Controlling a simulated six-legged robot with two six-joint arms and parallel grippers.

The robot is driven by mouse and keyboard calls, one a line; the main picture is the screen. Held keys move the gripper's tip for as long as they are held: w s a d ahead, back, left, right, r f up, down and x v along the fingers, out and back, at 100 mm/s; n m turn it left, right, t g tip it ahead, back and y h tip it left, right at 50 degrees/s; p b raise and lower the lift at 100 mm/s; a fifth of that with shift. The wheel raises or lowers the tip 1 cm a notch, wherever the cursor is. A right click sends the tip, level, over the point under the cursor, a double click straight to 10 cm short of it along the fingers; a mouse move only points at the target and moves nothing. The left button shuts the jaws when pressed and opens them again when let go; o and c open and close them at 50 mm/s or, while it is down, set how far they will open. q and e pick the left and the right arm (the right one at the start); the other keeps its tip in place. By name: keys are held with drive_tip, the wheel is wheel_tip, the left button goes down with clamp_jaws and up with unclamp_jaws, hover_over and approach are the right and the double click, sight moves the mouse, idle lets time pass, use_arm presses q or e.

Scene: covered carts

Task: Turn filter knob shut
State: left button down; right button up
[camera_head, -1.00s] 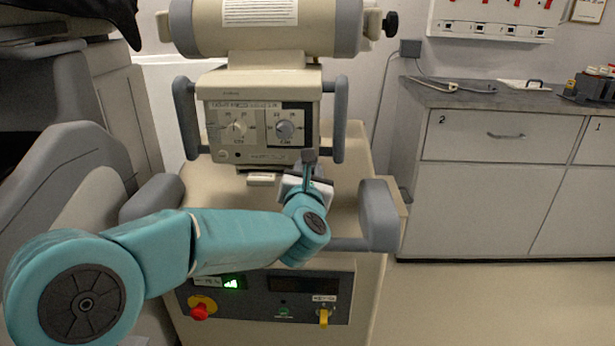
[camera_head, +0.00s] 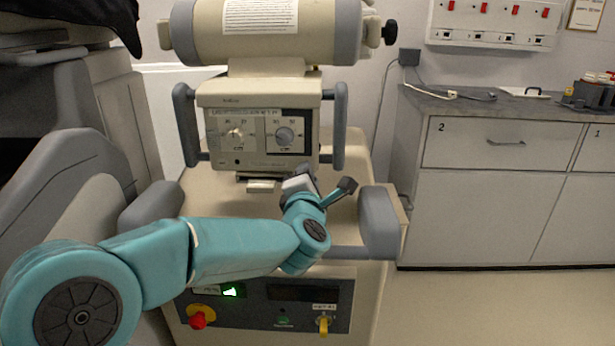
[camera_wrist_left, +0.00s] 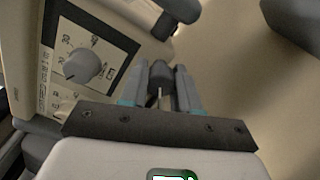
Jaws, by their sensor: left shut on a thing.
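My left gripper (camera_head: 340,192) is in front of the machine, below and right of its dial panel. In the left wrist view the fingers (camera_wrist_left: 160,88) are close together on a small dark grey thing (camera_wrist_left: 160,72); what it belongs to is unclear. The panel has a pale left dial (camera_head: 236,134) and a grey right dial (camera_head: 285,136). The grey dial also shows in the wrist view (camera_wrist_left: 83,67), apart from the fingers. A yellow knob (camera_head: 323,323) is on the lower panel. I cannot read which knob is labelled filter. My right gripper is not in view.
Grey handles (camera_head: 340,125) flank the dial panel. A grey bumper (camera_head: 378,222) stands right of my gripper. A red knob (camera_head: 197,320) on yellow is at lower left. A counter (camera_head: 470,103) with drawers is at right, with open floor before it.

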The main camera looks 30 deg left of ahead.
use_arm(q)
drive_tip(key=shift+m, duration=0.8)
drive_tip(key=c, duration=0.8)
unclamp_jaws()
drive_tip(key=p+v, duration=0.2)
drive_tip(key=v, duration=1.4)
drive_tip(key=shift+s+d, duration=0.15)
